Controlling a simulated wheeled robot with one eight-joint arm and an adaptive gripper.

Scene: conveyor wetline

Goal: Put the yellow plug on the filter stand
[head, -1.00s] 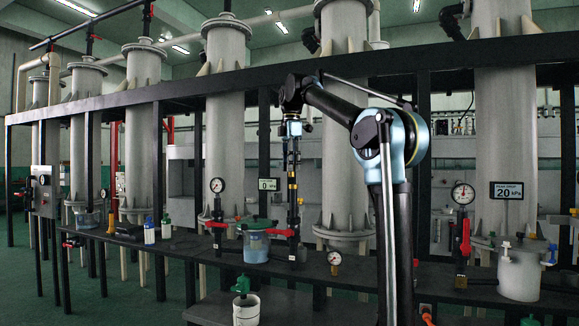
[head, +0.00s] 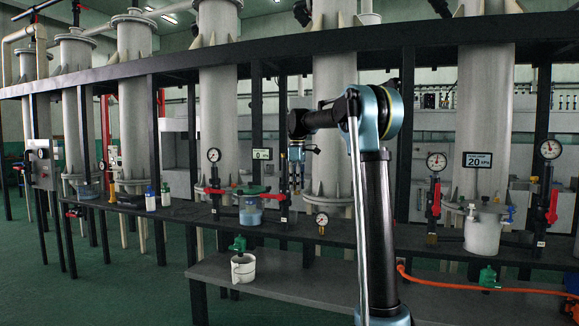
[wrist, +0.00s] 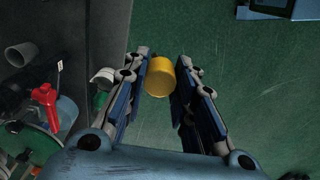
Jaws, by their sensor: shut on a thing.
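The yellow plug (wrist: 160,76) is a short cylinder between the two fingers of my gripper in the wrist view. My gripper (wrist: 165,66) is shut on it, above the green floor and beside the bench. In the head view my gripper (head: 296,186) points down in front of the bench's middle, right of a jar of blue liquid with a green lid (head: 251,208); the plug is too small or hidden to make out there. I cannot tell for sure which fixture is the filter stand.
A lower shelf (head: 330,283) holds a white mug-like pot (head: 243,268) with a green fitting. Red valves and gauges line the bench. Green floor is clear at front left.

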